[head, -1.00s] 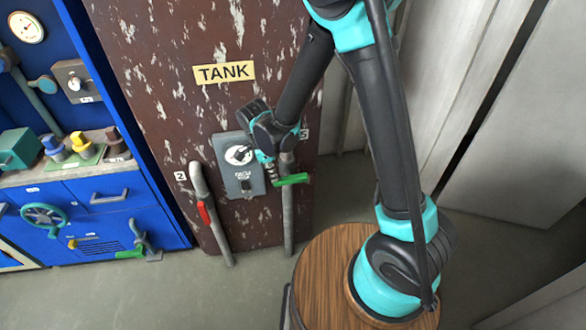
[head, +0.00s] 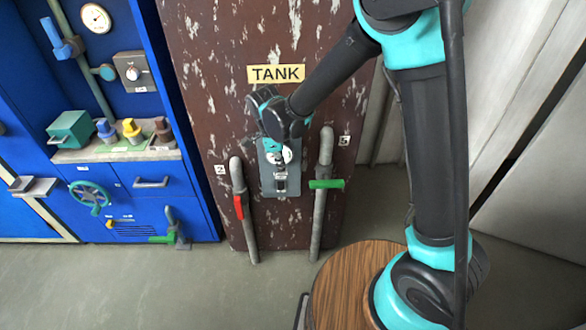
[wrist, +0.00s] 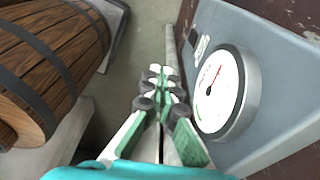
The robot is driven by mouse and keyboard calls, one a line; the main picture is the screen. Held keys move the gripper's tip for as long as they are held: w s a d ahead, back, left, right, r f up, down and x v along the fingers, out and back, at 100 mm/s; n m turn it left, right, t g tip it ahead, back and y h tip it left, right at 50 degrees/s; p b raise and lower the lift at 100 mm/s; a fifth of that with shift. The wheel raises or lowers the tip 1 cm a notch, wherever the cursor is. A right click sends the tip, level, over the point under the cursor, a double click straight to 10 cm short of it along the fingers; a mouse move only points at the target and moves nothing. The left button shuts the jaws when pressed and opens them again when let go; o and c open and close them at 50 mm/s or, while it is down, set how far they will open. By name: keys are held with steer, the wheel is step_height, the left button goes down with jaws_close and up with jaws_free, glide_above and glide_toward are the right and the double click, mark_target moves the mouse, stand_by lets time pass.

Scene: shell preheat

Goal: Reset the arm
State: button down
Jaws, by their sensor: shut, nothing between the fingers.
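My gripper (wrist: 162,90) is shut and empty, its fingertips together in the wrist view. In the head view my gripper (head: 281,180) hangs in front of the grey panel (head: 267,188) on the brown tank (head: 210,90), partly hiding it. The wrist view shows a round white dial (wrist: 219,92) with a red needle on that panel, just right of the fingers. I cannot tell from these views whether the fingers touch the panel. My arm reaches from the right side of the head view across to the tank.
Pipes with a red handle (head: 239,206) and a green handle (head: 327,184) flank the panel. A wooden barrel (wrist: 50,65) stands left in the wrist view. A blue cabinet (head: 150,205) with coloured knobs and a handwheel (head: 89,196) is at left. The floor (head: 150,285) in front is clear.

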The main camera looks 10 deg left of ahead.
steer(key=shift+s+a, duration=0.1)
steer(key=shift+a, duration=0.2)
steer(key=w+d+r+n+t+y, duration=0.1)
steer(key=d+r+n, duration=0.2)
steer(key=d, duration=0.7)
steer(key=w+d+r+n+y, duration=0.1)
steer(key=w+d+r+n, duration=0.15)
steer(key=d, duration=0.85)
steer(key=s+d+n+t, duration=0.1)
steer(key=s+d+n, duration=0.3)
steer(key=d, duration=0.5)
steer(key=s+d+f+n+t, duration=0.1)
steer(key=s+d+n, duration=0.4)
steer(key=d, duration=0.4)
steer(key=shift+s+d+t, duration=0.2)
steer(key=shift+s+t, duration=0.1)
steer(key=shift+s, duration=0.1)
steer(key=shift+f, duration=0.1)
